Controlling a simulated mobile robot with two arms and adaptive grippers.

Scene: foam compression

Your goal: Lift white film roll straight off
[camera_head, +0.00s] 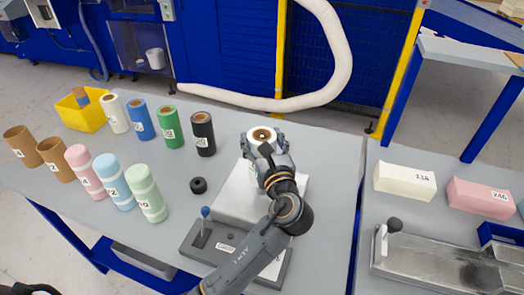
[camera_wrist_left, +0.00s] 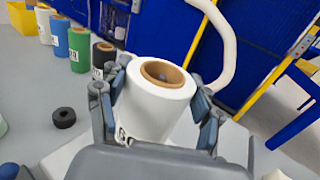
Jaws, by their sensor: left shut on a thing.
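The white film roll (camera_head: 262,134) has a brown core and stands upright over the grey device (camera_head: 237,197) on the table. In the left wrist view the roll (camera_wrist_left: 152,112) fills the middle, and a small dark bluish tip shows inside its core. My left gripper (camera_head: 264,143) is shut on the roll, with a finger on either side of it, as the left wrist view (camera_wrist_left: 158,108) also shows. The roll's lower end is hidden by the gripper, so I cannot tell whether it touches the device. My right gripper is not in view.
Another white roll (camera_head: 114,114) stands by blue, green and black rolls (camera_head: 203,134). Pink, light blue and pale green rolls (camera_head: 146,193) stand in front. A black ring (camera_head: 198,185) lies left of the device. Foam blocks (camera_head: 404,180) lie on the right table.

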